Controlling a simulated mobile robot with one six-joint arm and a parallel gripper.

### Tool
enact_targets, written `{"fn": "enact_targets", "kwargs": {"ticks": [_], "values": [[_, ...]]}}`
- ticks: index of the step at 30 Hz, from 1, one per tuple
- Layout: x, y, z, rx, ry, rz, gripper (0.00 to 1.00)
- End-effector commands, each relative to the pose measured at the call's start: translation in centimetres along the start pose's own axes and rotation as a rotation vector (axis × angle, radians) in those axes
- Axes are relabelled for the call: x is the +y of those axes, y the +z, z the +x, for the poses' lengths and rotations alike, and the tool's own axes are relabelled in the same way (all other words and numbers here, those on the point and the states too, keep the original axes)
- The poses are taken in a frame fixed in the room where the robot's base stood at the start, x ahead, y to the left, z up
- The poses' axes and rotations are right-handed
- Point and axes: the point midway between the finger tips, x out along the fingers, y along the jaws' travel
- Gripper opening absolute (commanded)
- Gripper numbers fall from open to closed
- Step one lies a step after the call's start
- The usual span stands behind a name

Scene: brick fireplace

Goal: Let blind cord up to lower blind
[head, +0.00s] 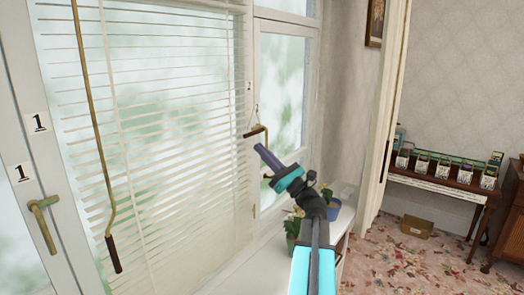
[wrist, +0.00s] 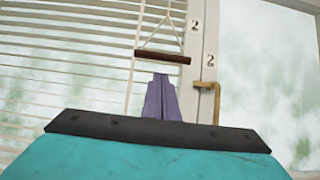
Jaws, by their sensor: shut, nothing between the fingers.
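The white slatted blind (head: 160,110) hangs in front of the window, and its slats also show in the wrist view (wrist: 60,60). The blind cord (wrist: 174,22) ends in a dark brown bar handle (wrist: 162,57), slung from a white triangle of cord. The handle also shows in the head view (head: 254,132), by the window frame. My gripper (head: 260,149), with purple fingers, is shut and empty. In the wrist view its fingertips (wrist: 161,77) appear just below the handle, with a small gap in the picture.
A brass window handle (wrist: 216,100) is close right of the cord handle. A brass rod with a dark grip (head: 113,254) hangs at the left. A plant (head: 292,228) and blue pot (head: 333,209) stand on the sill below my arm. A table (head: 440,182) with several boxes stands right.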

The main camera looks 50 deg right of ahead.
Motion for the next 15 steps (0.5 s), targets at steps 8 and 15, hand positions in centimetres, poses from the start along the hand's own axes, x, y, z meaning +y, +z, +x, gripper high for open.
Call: {"fn": "enact_targets", "kwargs": {"ticks": [8, 15], "values": [[0.1, -0.9, -4.2, 0.0, -0.002, -0.002, 0.0], [0.1, -0.9, -7.9, 0.0, -0.001, 0.0, 0.0]]}}
